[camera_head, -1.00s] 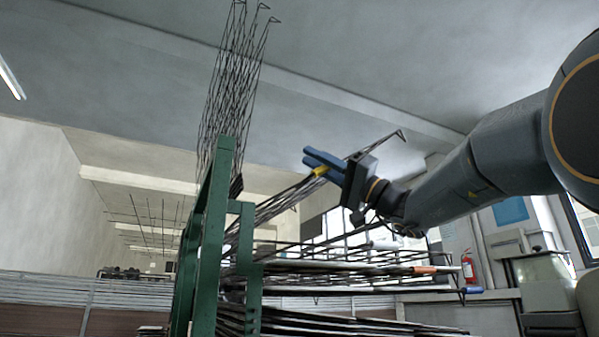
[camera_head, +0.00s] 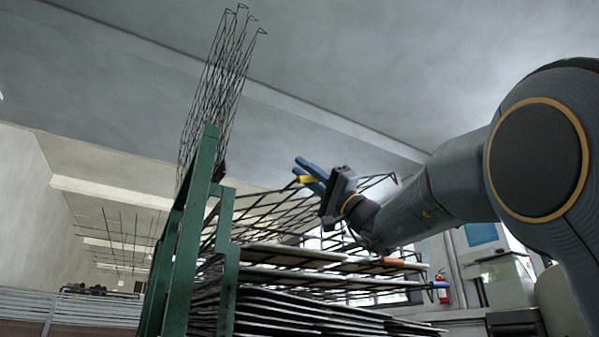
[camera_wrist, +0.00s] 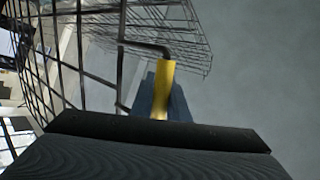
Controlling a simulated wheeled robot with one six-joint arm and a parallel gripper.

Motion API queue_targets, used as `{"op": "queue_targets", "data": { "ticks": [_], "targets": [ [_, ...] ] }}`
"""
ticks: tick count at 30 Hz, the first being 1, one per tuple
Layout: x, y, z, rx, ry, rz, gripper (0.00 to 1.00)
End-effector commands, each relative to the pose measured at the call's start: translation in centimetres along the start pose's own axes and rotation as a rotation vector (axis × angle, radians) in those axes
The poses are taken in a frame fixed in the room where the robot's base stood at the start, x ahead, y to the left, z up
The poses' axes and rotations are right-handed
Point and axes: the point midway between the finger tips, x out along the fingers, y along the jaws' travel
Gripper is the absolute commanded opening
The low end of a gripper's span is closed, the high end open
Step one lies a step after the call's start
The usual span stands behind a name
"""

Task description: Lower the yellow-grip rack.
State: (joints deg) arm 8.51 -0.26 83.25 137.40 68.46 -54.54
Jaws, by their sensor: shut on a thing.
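The yellow-grip rack (camera_head: 262,213) is a dark wire rack, tilted up to the right from the green frame (camera_head: 203,170). Its yellow grip (camera_head: 307,179) is between the blue fingers of my gripper (camera_head: 310,171), which is shut on it. In the wrist view the yellow grip (camera_wrist: 163,90) stands in front of the blue fingers, with a bent dark rod at its top. The rack hangs at a shallow slope above the level racks, apart from them at its grip end. Its hinge end is partly hidden behind the green frame.
Several wire racks (camera_head: 222,80) stand steeply raised at upper left. A fire extinguisher (camera_head: 443,288) is behind at right.

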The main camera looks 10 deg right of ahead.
Motion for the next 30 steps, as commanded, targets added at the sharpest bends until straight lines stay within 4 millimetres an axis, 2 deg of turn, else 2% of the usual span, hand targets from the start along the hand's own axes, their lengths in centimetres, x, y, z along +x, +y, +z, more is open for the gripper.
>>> {"op": "queue_targets", "data": {
  "ticks": [8,9,12,26,30],
  "targets": [
    [-0.01,0.12,-0.12,0.001,0.003,0.003,0.00],
    [-0.01,0.12,-0.11,0.001,0.003,0.003,0.16],
    [0.00,0.10,-0.08,0.001,0.003,0.002,0.33],
    [0.13,-0.21,0.10,0.000,-0.001,-0.004,0.33],
    [-0.68,-0.22,0.06,-0.001,-0.001,-0.003,0.33]
  ]
}}
